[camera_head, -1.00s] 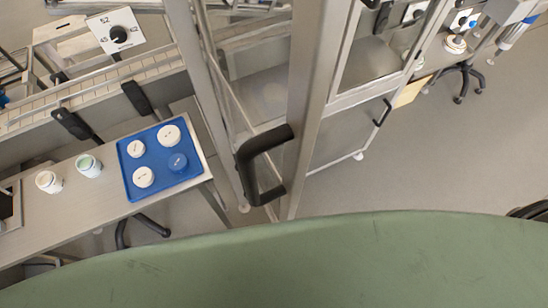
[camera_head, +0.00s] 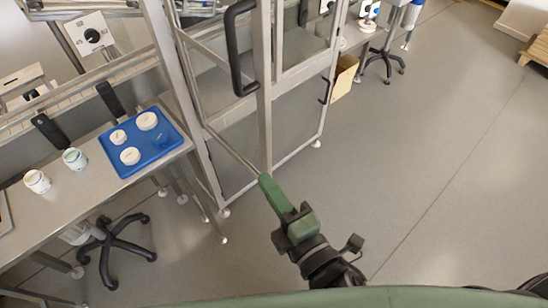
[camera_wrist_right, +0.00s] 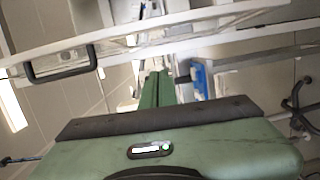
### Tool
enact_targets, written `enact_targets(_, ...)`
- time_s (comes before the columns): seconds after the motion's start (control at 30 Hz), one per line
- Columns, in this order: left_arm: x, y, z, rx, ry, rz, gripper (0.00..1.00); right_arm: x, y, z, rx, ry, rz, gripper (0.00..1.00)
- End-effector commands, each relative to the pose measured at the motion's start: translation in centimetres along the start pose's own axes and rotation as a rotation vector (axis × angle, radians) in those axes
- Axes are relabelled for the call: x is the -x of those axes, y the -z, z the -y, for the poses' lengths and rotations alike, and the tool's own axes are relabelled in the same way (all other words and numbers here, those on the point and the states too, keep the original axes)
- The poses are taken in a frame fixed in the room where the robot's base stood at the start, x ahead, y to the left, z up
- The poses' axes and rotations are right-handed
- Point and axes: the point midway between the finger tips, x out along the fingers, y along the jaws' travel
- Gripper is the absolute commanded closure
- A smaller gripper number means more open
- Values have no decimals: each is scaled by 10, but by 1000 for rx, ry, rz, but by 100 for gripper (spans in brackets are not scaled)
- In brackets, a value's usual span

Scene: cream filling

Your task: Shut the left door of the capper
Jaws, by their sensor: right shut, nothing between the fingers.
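The capper's left door (camera_head: 265,110) is a metal-framed panel with a black bar handle (camera_head: 240,50). It appears to stand out at an angle from the capper's frame (camera_head: 185,100); how wide it is open is hard to tell. My right gripper (camera_head: 266,182) has its green fingers together and empty, at the door's lower edge in the picture; contact cannot be told. In the right wrist view, the shut fingers (camera_wrist_right: 156,88) point at the door frame (camera_wrist_right: 200,30), with the handle (camera_wrist_right: 60,65) on the left. My left gripper is not in view.
A table (camera_head: 60,205) on the left carries a blue tray (camera_head: 150,165) with white lids, and two cups. A stool base (camera_head: 112,245) stands beneath it. Another black handle (camera_head: 326,90) is on the capper's right side. Grey floor (camera_head: 430,180) at the right is clear.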

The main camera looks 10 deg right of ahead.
Motion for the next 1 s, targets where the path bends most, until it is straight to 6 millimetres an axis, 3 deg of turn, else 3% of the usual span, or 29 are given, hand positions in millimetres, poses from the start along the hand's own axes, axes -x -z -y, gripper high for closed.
enact_targets(0.1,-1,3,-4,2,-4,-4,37,4,0,-23,29,-42,1,100)
enact_targets(0.27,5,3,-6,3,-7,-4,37,-7,0,-29,34,-49,3,100)
enact_targets(0.73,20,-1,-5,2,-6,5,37,-98,0,-32,32,-49,2,100)
enact_targets(1.0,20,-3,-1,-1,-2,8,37,-103,-34,-30,33,-45,2,100)
